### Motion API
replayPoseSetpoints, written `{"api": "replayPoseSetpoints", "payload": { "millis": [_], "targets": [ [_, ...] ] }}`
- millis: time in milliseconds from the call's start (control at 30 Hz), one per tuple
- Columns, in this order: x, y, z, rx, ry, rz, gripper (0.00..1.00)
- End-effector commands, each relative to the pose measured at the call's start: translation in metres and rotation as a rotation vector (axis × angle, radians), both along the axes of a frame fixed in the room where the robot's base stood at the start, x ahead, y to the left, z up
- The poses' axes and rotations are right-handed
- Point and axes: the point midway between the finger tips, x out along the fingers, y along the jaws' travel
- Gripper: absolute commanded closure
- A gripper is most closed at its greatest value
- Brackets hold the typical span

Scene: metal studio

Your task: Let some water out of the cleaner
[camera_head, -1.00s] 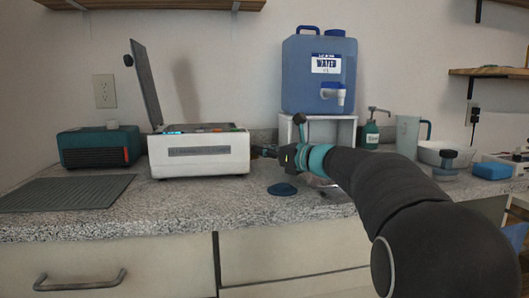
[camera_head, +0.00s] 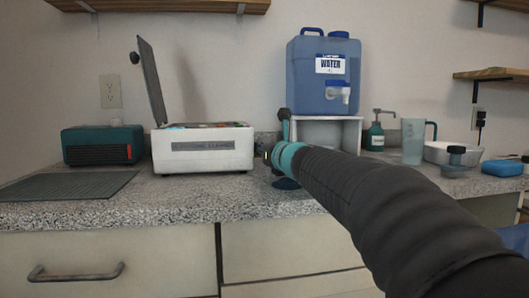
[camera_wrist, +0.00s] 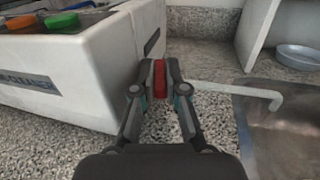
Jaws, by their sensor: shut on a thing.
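The white cleaner (camera_head: 203,150) stands on the granite counter with its dark lid raised, and its front label is partly readable. Its side fills the left of the wrist view (camera_wrist: 100,65). My gripper (camera_wrist: 160,80) is beside the cleaner's right side, its two fingers shut on a small red part (camera_wrist: 160,78), seemingly a valve handle. A white spout (camera_wrist: 240,92) runs right from near the fingers, its bent end over a metal sink basin (camera_wrist: 285,130). In the head view my gripper (camera_head: 268,153) is mostly hidden behind my wrist. No water flow is visible.
A blue water jug (camera_head: 323,85) stands on a white stand behind my arm. A teal box (camera_head: 103,145) and dark mat (camera_head: 65,186) lie left.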

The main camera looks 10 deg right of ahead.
Motion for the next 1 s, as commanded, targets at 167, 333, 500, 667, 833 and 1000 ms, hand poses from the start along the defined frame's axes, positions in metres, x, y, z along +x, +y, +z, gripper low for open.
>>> {"api": "replayPoseSetpoints", "payload": {
  "millis": [167, 333, 500, 667, 833, 1000],
  "targets": [
    [0.0, 0.0, 0.0, 0.0, 0.0, -0.002, 1.0],
    [0.0, 0.0, 0.0, 0.0, 0.0, -0.002, 1.0],
    [0.0, 0.0, 0.0, 0.0, 0.0, -0.002, 0.62],
    [0.0, 0.001, 0.0, 0.0, 0.0, 0.0, 0.62],
    [-0.004, 0.0, 0.001, 0.0, -0.001, 0.0, 0.62],
    [-0.02, -0.004, 0.001, 0.0, -0.001, -0.002, 0.62]
  ]
}}
